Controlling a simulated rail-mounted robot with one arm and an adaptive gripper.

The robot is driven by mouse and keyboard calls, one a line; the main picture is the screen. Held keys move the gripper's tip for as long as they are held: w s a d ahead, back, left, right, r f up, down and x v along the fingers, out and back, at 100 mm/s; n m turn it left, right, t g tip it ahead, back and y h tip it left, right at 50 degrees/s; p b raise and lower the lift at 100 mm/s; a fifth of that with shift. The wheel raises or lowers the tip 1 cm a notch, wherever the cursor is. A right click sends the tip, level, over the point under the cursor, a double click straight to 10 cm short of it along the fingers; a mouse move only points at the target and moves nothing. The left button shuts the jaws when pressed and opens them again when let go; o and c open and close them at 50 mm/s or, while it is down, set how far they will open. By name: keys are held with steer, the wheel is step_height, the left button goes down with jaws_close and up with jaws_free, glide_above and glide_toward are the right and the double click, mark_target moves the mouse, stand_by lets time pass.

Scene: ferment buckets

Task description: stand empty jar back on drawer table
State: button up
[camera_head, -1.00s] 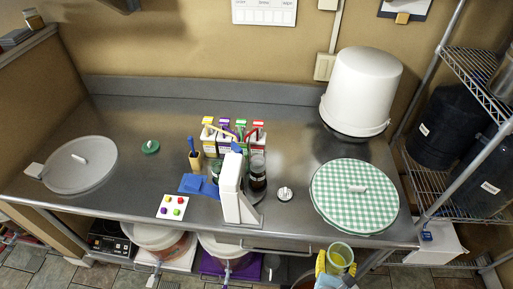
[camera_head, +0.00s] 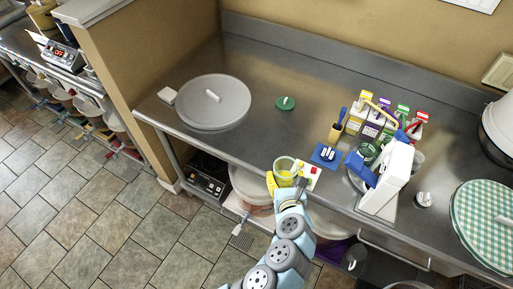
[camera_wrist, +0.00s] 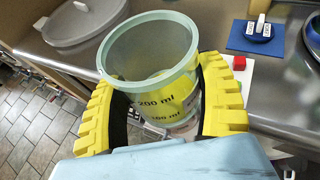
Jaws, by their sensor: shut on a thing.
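My gripper (camera_head: 286,184) has yellow ribbed fingers, shut around a clear, green-tinted jar (camera_wrist: 150,45) with an open rim and black volume marks such as 200 ml. Yellow shows through its lower wall; I cannot tell whether this is contents or the fingers behind. In the head view the jar (camera_head: 286,168) is slightly tilted at the steel table's front edge, overlapping a white card with coloured pieces (camera_head: 316,170). I cannot tell whether it touches the table. The steel table (camera_head: 255,130) has a bar handle (camera_head: 395,247) below its front edge, perhaps a drawer's.
On the table are a large grey lid (camera_head: 190,105), a green lid (camera_head: 285,103), a blue mat (camera_head: 327,155), several cartons (camera_head: 375,120), a white upright device (camera_head: 390,178) and a checkered round lid (camera_head: 485,215). Buckets (camera_head: 250,187) stand below. Bare steel lies around the green lid.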

steer(key=shift+w+a+r+n+y+b, duration=1)
steer(key=shift+w+a+r+b, duration=1.65)
steer(key=shift+b, duration=0.85)
steer(key=shift+s+d+f+p+x, duration=0.15)
steer(key=shift+f+x, duration=0.4)
steer(key=shift+x, duration=1.95)
steer(key=shift+s+d+f+p+x, duration=0.15)
steer(key=shift+d+f+x, duration=0.3)
steer(key=shift+x, duration=2.05)
steer(key=shift+s+d+f+x, duration=0.15)
steer(key=shift+f+x, duration=0.5)
steer(key=shift+x, duration=1.85)
steer(key=shift+w+a+f+g, duration=0.2)
steer(key=shift+f+g, duration=0.1)
steer(key=shift+f, duration=1.55)
steer(key=shift+f, duration=0.2)
